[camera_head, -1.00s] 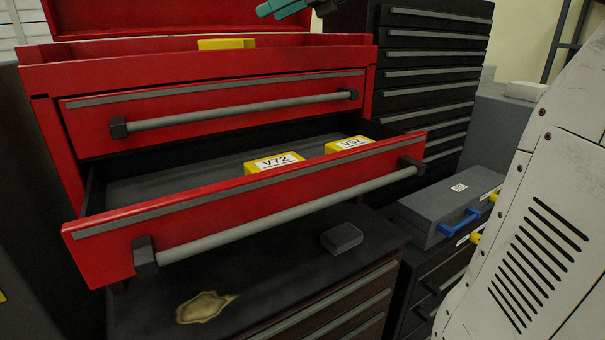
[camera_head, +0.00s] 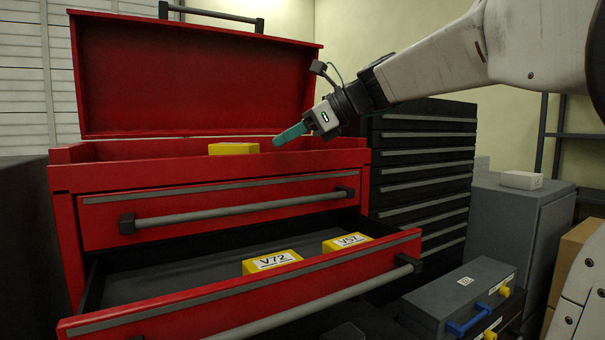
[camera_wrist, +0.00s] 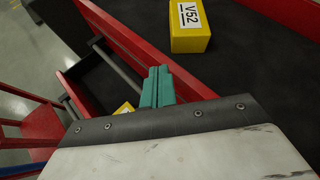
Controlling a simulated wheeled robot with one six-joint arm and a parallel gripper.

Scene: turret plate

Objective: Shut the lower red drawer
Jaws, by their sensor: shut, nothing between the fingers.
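The lower red drawer (camera_head: 235,304) of the red tool chest stands pulled open. Its grey bar handle (camera_head: 320,302) runs along the front. Two yellow boxes lie inside, one marked V72 (camera_head: 271,262) and one marked V57 (camera_head: 346,242). The upper red drawer (camera_head: 100,220) is closed. My gripper (camera_head: 291,134) has teal fingers, shut and empty, above the chest's open top tray at its right side. In the wrist view my gripper (camera_wrist: 157,88) is over the chest's front edge, with part of the open drawer (camera_wrist: 98,80) below.
A yellow box (camera_head: 233,149) sits in the top tray; the wrist view shows a box marked V52 (camera_wrist: 190,25). The raised red lid (camera_head: 195,75) stands behind. A black drawer cabinet (camera_head: 424,170) and a grey case (camera_head: 460,293) are at right.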

